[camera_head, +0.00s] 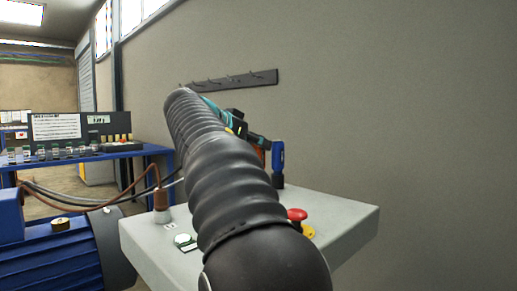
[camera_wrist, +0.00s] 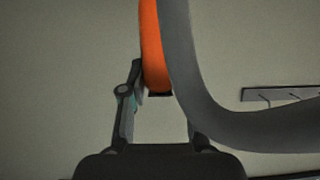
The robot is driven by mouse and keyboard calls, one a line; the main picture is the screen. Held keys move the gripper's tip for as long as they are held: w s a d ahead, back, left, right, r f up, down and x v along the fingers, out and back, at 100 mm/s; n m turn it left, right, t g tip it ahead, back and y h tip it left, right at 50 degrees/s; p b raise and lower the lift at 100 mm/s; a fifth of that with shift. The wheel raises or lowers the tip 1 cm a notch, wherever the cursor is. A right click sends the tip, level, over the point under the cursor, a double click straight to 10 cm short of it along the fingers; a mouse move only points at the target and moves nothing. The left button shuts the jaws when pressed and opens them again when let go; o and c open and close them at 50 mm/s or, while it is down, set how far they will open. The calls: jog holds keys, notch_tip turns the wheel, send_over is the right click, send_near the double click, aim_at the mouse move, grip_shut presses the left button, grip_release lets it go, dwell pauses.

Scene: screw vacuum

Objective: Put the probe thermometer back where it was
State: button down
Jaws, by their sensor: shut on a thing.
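My gripper (camera_wrist: 157,95) is shut on an orange thing (camera_wrist: 152,45), which looks like the probe thermometer. In the wrist view its rounded dark-tipped end lies between my fingers; the rest runs out of the top edge. A broad grey curved band (camera_wrist: 205,110) passes in front of it and hides my right finger in part. In the head view my gripper (camera_head: 238,122) is mostly hidden behind my ribbed black arm; a bit of orange (camera_head: 262,155) shows beside it, above the grey console (camera_head: 345,222). The thermometer's probe cannot be made out.
A dark rack with several hooks (camera_head: 235,80) is fixed to the wall behind. On the console stand a blue-handled thing (camera_head: 278,158), a red mushroom button (camera_head: 297,214) and a brown connector (camera_head: 161,200) with a cable. A blue motor (camera_head: 55,250) and blue bench (camera_head: 125,150) are at left.

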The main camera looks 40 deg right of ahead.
jog(key=shift+f, duration=0.3)
jog(key=shift+f, duration=0.15)
jog(key=c, duration=0.8)
grip_release()
jog(key=shift+c, duration=0.2)
jog(key=shift+r, duration=0.25)
jog(key=v, duration=1.2)
